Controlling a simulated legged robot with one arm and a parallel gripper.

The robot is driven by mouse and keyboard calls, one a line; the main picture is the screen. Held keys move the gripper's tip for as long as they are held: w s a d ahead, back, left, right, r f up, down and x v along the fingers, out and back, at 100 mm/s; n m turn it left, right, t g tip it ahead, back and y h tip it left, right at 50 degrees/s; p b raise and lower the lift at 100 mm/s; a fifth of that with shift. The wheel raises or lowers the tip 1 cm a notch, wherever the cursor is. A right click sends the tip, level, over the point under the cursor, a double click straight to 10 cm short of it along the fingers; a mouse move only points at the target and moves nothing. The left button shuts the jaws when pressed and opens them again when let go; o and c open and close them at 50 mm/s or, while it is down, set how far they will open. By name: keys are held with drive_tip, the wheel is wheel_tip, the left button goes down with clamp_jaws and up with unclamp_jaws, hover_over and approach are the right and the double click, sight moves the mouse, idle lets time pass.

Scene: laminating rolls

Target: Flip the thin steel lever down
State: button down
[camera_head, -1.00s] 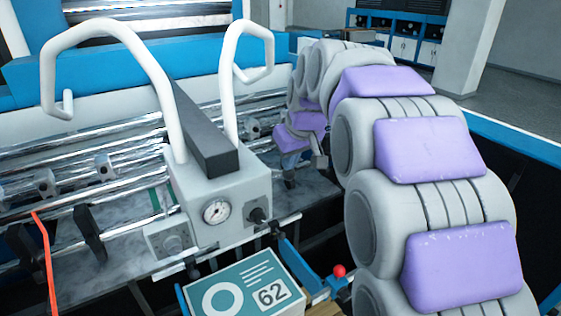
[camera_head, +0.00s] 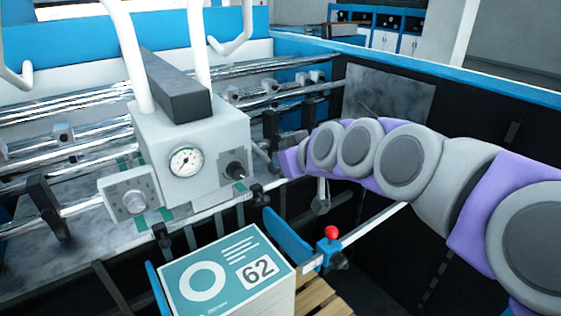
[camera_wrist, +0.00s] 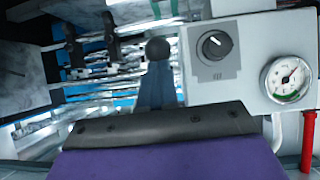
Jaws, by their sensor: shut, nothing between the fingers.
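I cannot pick out the thin steel lever with certainty in either view. The grey control box (camera_head: 205,125) carries a round gauge (camera_head: 184,161) and a black rotary knob (camera_head: 235,170). In the wrist view the gauge (camera_wrist: 288,79) and knob (camera_wrist: 214,45) show at the right, upside down. My gripper (camera_head: 282,158) is just right of the box in the head view, shut and empty, at the end of my grey and purple arm. Whether it touches anything there is hidden. The arm hides part of the machine behind it.
A teal carton marked 62 (camera_head: 228,272) stands in front of the box. A red ball knob (camera_head: 332,232) sits on a rail to its right. Steel rollers (camera_head: 70,105) run behind the box, and a blue frame edge (camera_head: 450,67) crosses at the back.

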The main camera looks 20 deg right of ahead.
drive_tip(key=shift+s+f+t+b, duration=0.2)
drive_tip(key=shift+f+t+b, duration=0.2)
drive_tip(key=shift+f+b, duration=0.25)
drive_tip(key=shift+f, duration=0.1)
drive_tip(key=w+a+r+p+v, duration=0.1)
drive_tip(key=r+p+v, duration=0.1)
drive_tip(key=v, duration=1.1)
drive_tip(key=shift+s+r, duration=0.25)
drive_tip(key=shift+d, duration=0.35)
